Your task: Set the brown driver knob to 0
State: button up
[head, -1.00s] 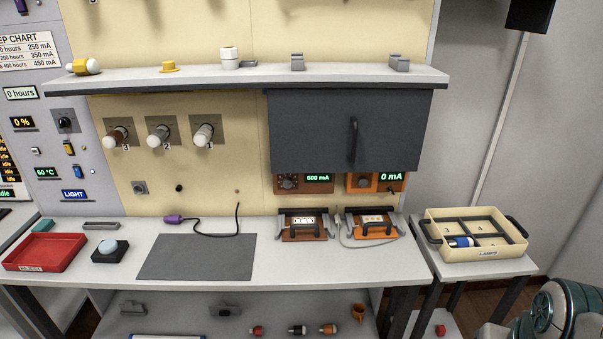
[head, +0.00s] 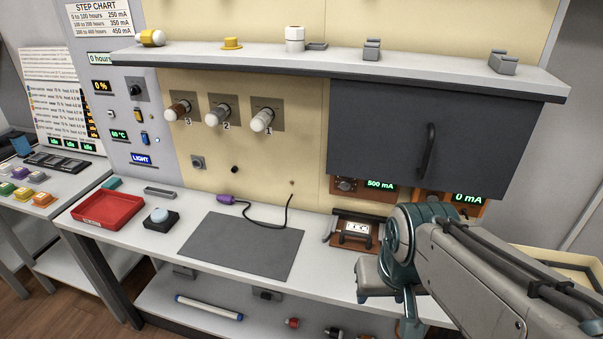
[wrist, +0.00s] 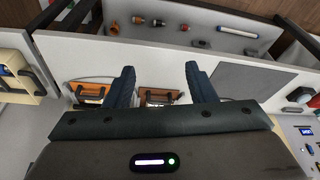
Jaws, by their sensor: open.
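The brown driver (head: 362,188) sits under the dark cabinet on the back panel. Its knob (head: 346,184) is at its left, and its green display (head: 381,185) reads 500 mA. The knob's pointer is too small to read. My gripper (wrist: 158,82) is open and empty in the wrist view, its two dark fingers apart above the bench. The brown fixture (wrist: 158,97) shows between them, below. In the head view my arm covers the right of the bench, and the fingers cannot be made out there. The driver's knob is not visible in the wrist view.
An orange driver (head: 466,202) reading 0 mA is partly behind my arm. The dark cabinet (head: 400,140) with its handle (head: 427,152) juts out above the drivers. The brown fixture also stands on the bench in the head view (head: 343,240).

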jog(key=w+a+f+m+t+y+b, duration=0.1)
jog(key=w+a+f+m+t+b, duration=0.3)
jog(key=w, duration=0.3)
jog(key=m+t+h+b, duration=0.8)
jog(key=m+b, duration=1.3)
jog(key=m, duration=1.4)
send_near(345, 187)
jog(key=w+d, duration=0.1)
jog(key=w, duration=0.1)
jog(key=w+d+t+y, duration=0.1)
jog(key=w, duration=0.1)
jog(key=w+d+f+t, duration=0.1)
jog(key=w, duration=0.2)
jog(key=shift+w+d+f+y, duration=0.1)
jog(key=shift+d+y, duration=0.2)
jog(key=shift+y, duration=0.1)
jog(key=c, duration=1)
jog(key=shift+o, duration=0.2)
